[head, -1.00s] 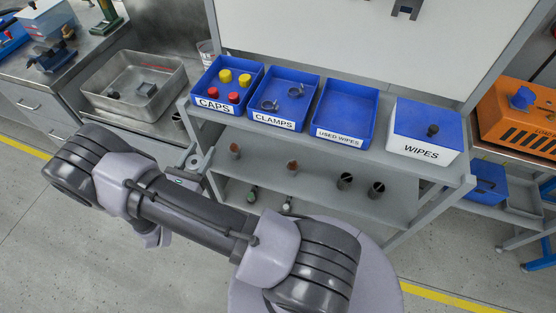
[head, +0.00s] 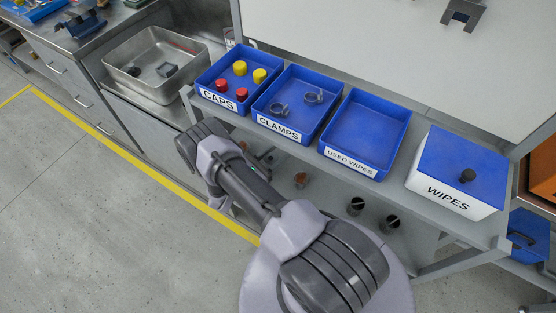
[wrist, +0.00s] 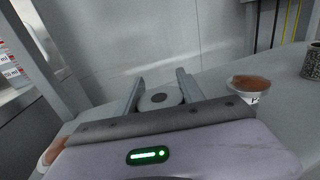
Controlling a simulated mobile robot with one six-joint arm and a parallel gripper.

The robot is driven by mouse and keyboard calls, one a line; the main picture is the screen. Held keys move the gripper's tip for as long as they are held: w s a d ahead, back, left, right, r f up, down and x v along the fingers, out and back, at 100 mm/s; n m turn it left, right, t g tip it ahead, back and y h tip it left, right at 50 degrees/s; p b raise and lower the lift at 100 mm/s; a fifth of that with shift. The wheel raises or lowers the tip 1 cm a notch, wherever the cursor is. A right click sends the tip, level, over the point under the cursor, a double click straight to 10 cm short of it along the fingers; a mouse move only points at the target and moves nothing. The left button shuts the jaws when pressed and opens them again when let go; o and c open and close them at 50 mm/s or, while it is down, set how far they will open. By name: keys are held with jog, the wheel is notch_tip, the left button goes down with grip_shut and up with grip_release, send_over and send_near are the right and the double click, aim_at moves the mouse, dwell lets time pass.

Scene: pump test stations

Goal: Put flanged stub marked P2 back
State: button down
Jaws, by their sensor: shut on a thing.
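In the wrist view my gripper (wrist: 160,92) is shut on a round grey part with a dark centre (wrist: 160,98), seen end-on between the two fingers. It looks like a flanged stub; no P2 mark can be read on it. Its lower part is hidden behind the gripper body. In the head view my arm reaches to the front of the shelf stand below the caps bin, and the gripper and the held part are hidden there.
The lower shelf (wrist: 225,72) holds a brown-topped piece (wrist: 250,83) and a dark patterned piece (wrist: 312,62) right of my gripper. Open-ended stubs (head: 355,206) stand farther right. Above are the caps bin (head: 207,83), clamps bin (head: 318,132), used wipes bin (head: 372,125) and wipes box (head: 440,200).

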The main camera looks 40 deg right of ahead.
notch_tip(320, 180, down, 2)
jog(key=shift+f, duration=0.1)
jog(key=shift+f+b, duration=0.15)
jog(key=shift+b, duration=0.25)
jog(key=c, duration=0.7)
grip_release()
jog(key=shift+r+p, duration=0.3)
jog(key=a, duration=0.4)
jog(key=a+p, duration=0.1)
jog(key=a, duration=0.7)
jog(key=shift+s+f+p, duration=0.1)
jog(key=shift+s+p, duration=0.25)
jog(key=shift+s, duration=0.05)
